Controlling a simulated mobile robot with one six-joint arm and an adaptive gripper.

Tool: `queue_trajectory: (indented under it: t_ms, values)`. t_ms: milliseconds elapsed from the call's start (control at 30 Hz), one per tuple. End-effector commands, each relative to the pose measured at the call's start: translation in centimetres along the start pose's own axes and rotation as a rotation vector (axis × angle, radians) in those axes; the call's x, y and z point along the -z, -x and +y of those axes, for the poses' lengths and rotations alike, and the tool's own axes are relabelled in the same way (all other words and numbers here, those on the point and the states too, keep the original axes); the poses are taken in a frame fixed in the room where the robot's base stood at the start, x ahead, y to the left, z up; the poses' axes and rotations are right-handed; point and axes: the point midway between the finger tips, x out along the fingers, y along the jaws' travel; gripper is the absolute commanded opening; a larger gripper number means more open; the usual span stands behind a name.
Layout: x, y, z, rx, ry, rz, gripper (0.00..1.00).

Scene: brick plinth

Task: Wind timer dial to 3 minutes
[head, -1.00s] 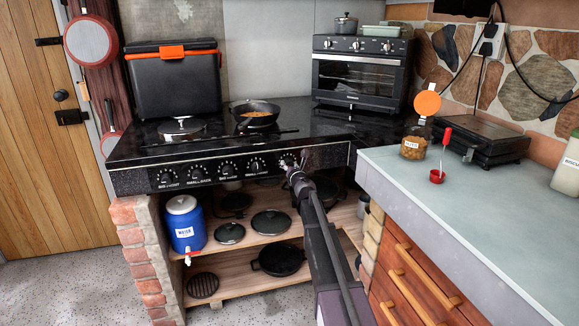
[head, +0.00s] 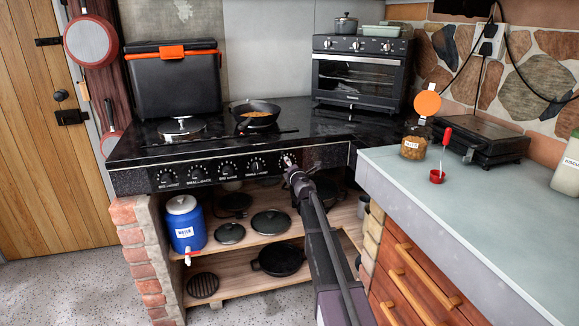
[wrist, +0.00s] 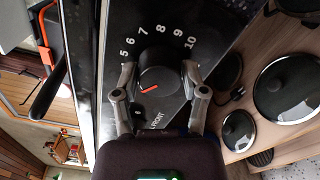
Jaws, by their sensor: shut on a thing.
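The dial (wrist: 160,76) is a black round knob on the black front panel, with white numbers 5 to 10 around its visible side. A short red mark on it points to the lower left in the wrist view; lower numbers there are mostly hidden or unreadable. My gripper (wrist: 160,82) is shut on the dial, one finger on each side. In the head view my gripper (head: 289,164) is at the right end of the stove's row of knobs and hides most of this dial.
Other knobs (head: 225,169) line the panel to the left. A pan (head: 256,112) of food sits on the black cooktop (head: 215,136). Shelves below hold a blue water jug (head: 185,224) and dark lids. The grey counter (head: 480,190) stands close on the right.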

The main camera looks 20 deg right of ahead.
Motion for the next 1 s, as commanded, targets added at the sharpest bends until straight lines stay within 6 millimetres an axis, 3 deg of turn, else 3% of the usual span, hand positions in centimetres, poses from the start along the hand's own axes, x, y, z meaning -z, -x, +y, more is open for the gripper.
queue_trajectory:
  t_ms: [667,700,800,1000]
  values:
    - [-0.02,-0.34,0.05,0.0,-0.1,0.001,0.08]
    - [-0.02,-0.34,0.05,0.0,-0.1,0.001,0.59]
    - [-0.02,-0.3,0.05,0.0,-0.1,0.0,0.89]
    - [-0.01,-0.16,0.03,0.0,-0.099,0.0,0.91]
